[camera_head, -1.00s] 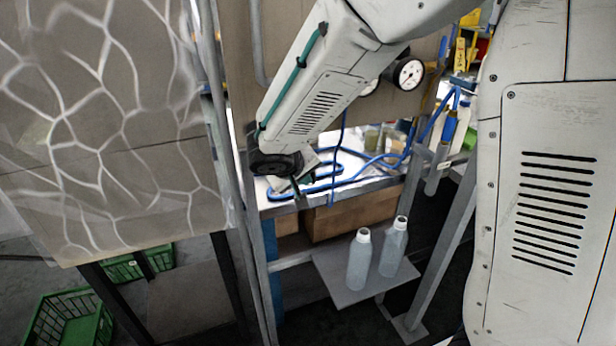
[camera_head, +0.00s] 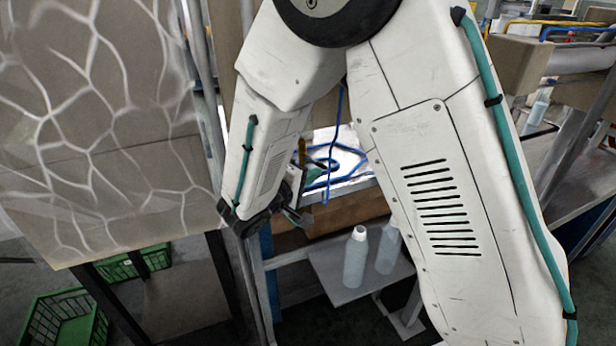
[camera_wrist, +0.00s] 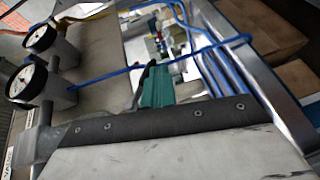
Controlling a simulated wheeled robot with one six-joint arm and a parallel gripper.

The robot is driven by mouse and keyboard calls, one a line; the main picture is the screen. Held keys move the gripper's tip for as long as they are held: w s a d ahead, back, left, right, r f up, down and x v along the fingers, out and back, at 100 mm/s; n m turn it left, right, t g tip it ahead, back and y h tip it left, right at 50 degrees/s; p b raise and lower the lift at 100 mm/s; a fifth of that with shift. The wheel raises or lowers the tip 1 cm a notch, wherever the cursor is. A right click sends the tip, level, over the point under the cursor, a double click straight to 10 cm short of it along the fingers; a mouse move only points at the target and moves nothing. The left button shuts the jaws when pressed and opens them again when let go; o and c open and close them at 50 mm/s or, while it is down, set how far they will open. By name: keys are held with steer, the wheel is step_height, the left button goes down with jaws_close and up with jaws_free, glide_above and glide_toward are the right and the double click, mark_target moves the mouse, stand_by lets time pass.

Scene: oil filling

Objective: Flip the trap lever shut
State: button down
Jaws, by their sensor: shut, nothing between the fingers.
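My gripper (camera_head: 301,217) is at the front edge of the workbench, low beside the metal post, partly hidden by my arm. In the wrist view its teal fingers (camera_wrist: 154,84) are together with nothing between them. They point over the bench top, near a blue hose (camera_wrist: 195,58) that crosses the picture. I cannot pick out the trap lever with certainty in either view. A small yellow-brown upright piece (camera_head: 302,150) shows just above my wrist, but I cannot tell what it is.
Two pressure gauges (camera_wrist: 39,38) sit on a panel at the left of the wrist view. Two pale bottles (camera_head: 356,257) stand on a low shelf (camera_head: 335,292) below the bench. A patterned panel (camera_head: 100,130) and green crates (camera_head: 65,318) are at the left.

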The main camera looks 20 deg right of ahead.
steer(key=shift+w+d+r+n+t+h, duration=0.1)
steer(key=shift+d+r+n+t+h, duration=0.15)
steer(key=shift+d, duration=0.3)
steer(key=shift+d+r+n+t+h, duration=0.15)
steer(key=shift+d+r+h, duration=0.15)
steer(key=shift+d, duration=0.2)
steer(key=shift+f, duration=0.1)
steer(key=s+a+f, duration=0.5)
steer(key=s+a, duration=0.1)
steer(key=a, duration=0.3)
steer(key=shift+a+f, duration=0.15)
steer(key=shift+a, duration=0.05)
steer(key=shift+s, duration=0.1)
